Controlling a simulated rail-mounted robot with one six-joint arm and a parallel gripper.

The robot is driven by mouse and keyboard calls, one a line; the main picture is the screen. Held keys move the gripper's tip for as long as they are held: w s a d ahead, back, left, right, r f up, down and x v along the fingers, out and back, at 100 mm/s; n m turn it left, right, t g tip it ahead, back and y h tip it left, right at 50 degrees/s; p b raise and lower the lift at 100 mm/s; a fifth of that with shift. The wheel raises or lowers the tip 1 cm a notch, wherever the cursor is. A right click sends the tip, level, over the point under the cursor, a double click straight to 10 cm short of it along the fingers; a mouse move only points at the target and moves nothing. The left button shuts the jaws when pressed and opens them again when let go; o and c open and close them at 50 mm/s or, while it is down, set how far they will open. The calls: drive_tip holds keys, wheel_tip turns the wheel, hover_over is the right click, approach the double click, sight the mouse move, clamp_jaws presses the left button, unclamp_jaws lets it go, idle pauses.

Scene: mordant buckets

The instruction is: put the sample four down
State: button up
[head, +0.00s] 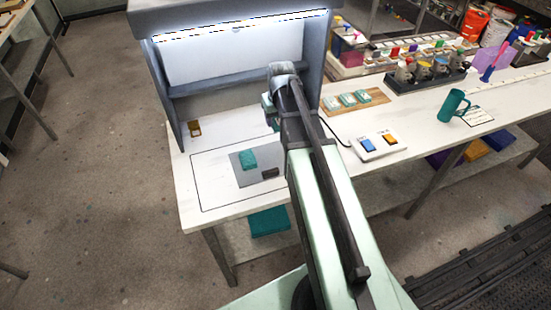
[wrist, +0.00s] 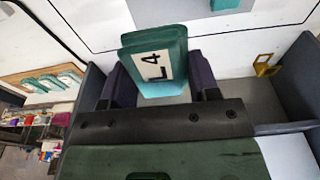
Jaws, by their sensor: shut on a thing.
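In the wrist view my gripper (wrist: 160,82) is shut on sample four (wrist: 153,42), a teal block with a white label reading "L 4". The block is between the two dark fingers, with white table surface behind it. I cannot tell whether it touches the surface. In the head view my arm hides most of the gripper, and only a small teal patch shows beside it. Another teal block (head: 248,159) lies on a grey mat (head: 243,178) inside a black outline on the white table.
A lit grey booth (head: 235,60) stands around the back of this area. A small brass-coloured holder (head: 194,128) is at its left. A wooden tray (head: 380,95) holds teal samples, right of my arm. A button box (head: 378,146), jars and a teal mug (head: 452,105) stand further right.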

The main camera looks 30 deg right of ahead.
sight(277, 154)
wheel_tip(277, 154, down, 15)
drive_tip(key=b, duration=1.2)
drive_tip(key=shift+f+b, duration=0.15)
drive_tip(key=shift+b, duration=0.15)
drive_tip(key=shift+r+p, duration=0.3)
drive_tip(key=shift+f, duration=0.25)
drive_tip(key=o, duration=0.9)
drive_tip(key=shift+r, duration=0.1)
drive_tip(key=r+p, duration=0.4)
drive_tip(key=s+r+p, duration=0.1)
drive_tip(key=r+p, duration=0.7)
drive_tip(key=shift+s+a+r, duration=0.15)
drive_tip(key=shift+s+r, duration=0.05)
drive_tip(key=shift+r, duration=0.05)
drive_tip(key=s+a+f+n+g, duration=0.1)
drive_tip(key=s+a, duration=1.1)
drive_tip(key=a, duration=0.4)
drive_tip(key=shift+a+b, duration=0.35)
drive_tip(key=shift+a, duration=0.05)
